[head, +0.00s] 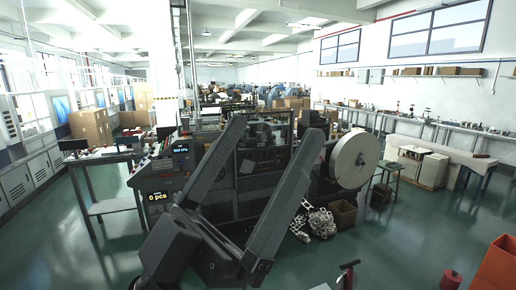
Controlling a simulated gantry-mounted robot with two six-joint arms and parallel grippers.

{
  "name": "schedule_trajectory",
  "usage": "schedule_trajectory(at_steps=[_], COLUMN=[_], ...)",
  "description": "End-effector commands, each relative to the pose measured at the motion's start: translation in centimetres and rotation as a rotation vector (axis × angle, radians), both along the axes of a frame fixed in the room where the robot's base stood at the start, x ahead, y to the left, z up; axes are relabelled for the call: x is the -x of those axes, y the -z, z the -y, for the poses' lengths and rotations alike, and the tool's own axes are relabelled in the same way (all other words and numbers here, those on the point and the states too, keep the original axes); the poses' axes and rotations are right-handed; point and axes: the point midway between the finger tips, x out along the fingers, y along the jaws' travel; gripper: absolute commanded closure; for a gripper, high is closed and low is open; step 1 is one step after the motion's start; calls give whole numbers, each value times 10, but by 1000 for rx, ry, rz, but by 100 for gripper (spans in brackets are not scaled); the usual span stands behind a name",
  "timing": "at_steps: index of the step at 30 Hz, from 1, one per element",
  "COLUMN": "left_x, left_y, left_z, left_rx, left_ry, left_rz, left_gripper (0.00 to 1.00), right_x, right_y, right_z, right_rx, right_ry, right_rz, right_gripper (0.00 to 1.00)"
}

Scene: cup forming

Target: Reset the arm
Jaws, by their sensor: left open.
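My left gripper (276,128) fills the middle of the head view, very close to the camera. Its body is at the bottom, and its two long dark grey fingers slant up to the right. The fingers stand well apart, with nothing held between them. They cover part of the cup forming machine (262,160) behind. My right gripper is not in view.
A large white paper roll (354,160) is at the machine's right side. A pile of white strips (318,222) lies on the floor beside a brown box (343,214). An orange bin (497,265) is at bottom right.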

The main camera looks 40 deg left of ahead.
Motion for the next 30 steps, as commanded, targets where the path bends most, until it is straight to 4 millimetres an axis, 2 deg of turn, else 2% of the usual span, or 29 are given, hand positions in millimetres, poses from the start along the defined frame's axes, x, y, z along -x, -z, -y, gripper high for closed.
schedule_trajectory(at_steps=[5, 8, 11, 14, 18, 22, 25, 30], left_x=[-1, -1, -1, -1, -1, -1, -1, -1], left_y=[-2, -18, -50, -95, -166, -219, -237, -236], left_z=[-1, -1, -2, -2, -2, -2, -2, -2], left_rx=[-1, -1, -2, -2, -2, -2, -2, -3], left_ry=[-6, -7, -8, -9, -9, -10, -10, -10], left_rz=[-1, -2, -1, -1, -1, -1, -1, -2], left_gripper=[0, 0, 0, 0, 0, 0, 0, 0], right_x=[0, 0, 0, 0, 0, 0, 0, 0], right_y=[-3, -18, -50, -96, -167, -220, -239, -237], right_z=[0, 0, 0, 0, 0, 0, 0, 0], right_rx=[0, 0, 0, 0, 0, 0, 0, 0], right_ry=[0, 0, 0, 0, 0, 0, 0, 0], right_rz=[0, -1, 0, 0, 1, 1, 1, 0], right_gripper=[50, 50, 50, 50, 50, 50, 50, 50])
